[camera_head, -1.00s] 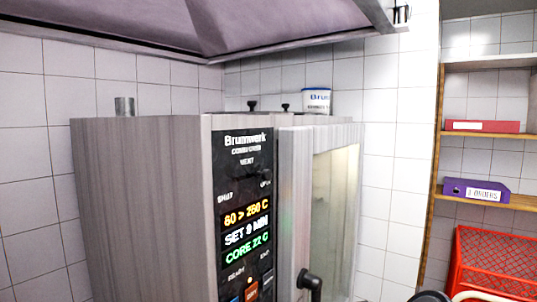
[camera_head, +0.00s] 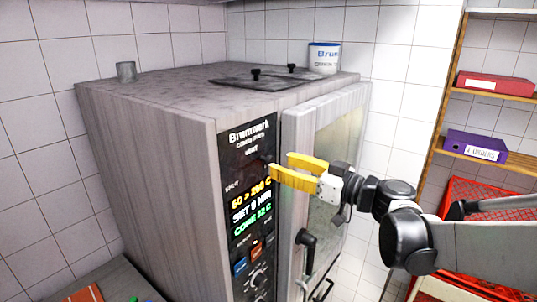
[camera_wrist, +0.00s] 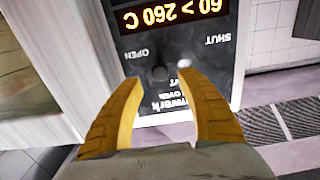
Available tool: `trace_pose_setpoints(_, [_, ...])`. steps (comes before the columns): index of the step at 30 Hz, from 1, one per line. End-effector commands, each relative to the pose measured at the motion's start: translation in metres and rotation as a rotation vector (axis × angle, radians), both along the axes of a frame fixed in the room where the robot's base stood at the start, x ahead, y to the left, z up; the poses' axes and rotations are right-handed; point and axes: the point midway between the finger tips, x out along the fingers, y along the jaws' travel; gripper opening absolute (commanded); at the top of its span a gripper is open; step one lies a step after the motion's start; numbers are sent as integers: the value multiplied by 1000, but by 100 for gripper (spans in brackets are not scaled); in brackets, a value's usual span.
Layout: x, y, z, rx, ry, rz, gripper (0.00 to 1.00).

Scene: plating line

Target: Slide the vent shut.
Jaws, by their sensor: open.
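The vent control is on the black panel of the steel oven (camera_head: 150,130), under the small VENT label (camera_head: 252,150). My gripper (camera_head: 281,166) has yellow fingers, open and empty, in front of the panel's right edge. In the wrist view the fingertips (camera_wrist: 160,80) straddle the knob's place; whether they touch it I cannot tell. In the head view the OPEN end is hidden by the fingers.
The oven door has a black handle (camera_head: 307,240) right of the panel. Lit readouts and a dial (camera_head: 257,280) lie below the vent control. A white tub (camera_head: 323,58) stands on the oven. Shelves with red (camera_head: 495,84) and purple (camera_head: 476,147) binders are at right.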

Motion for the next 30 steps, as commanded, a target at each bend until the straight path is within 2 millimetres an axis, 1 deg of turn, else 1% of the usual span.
trace_pose_setpoints(1, [6, 9, 2, 0, 0, 4, 46])
trace_pose_setpoints(3, [13, 19, 2, 0, 0, 4, 46])
trace_pose_setpoints(7, [23, 31, 2, 0, 1, 2, 46])
trace_pose_setpoints(12, [29, 37, 0, 0, 1, 0, 46])
trace_pose_setpoints(19, [29, 37, 0, 0, 1, 0, 46])
trace_pose_setpoints(20, [29, 37, 0, 0, 1, 0, 38])
trace_pose_setpoints(21, [29, 37, 0, 0, 1, 0, 26])
trace_pose_setpoints(23, [29, 37, 0, 0, 1, 0, 8])
trace_pose_setpoints(24, [29, 37, 0, 0, 1, 0, 0])
trace_pose_setpoints(28, [28, 38, 0, 0, 1, 0, 0])
trace_pose_setpoints(30, [24, 41, 0, 0, 1, 2, 0])
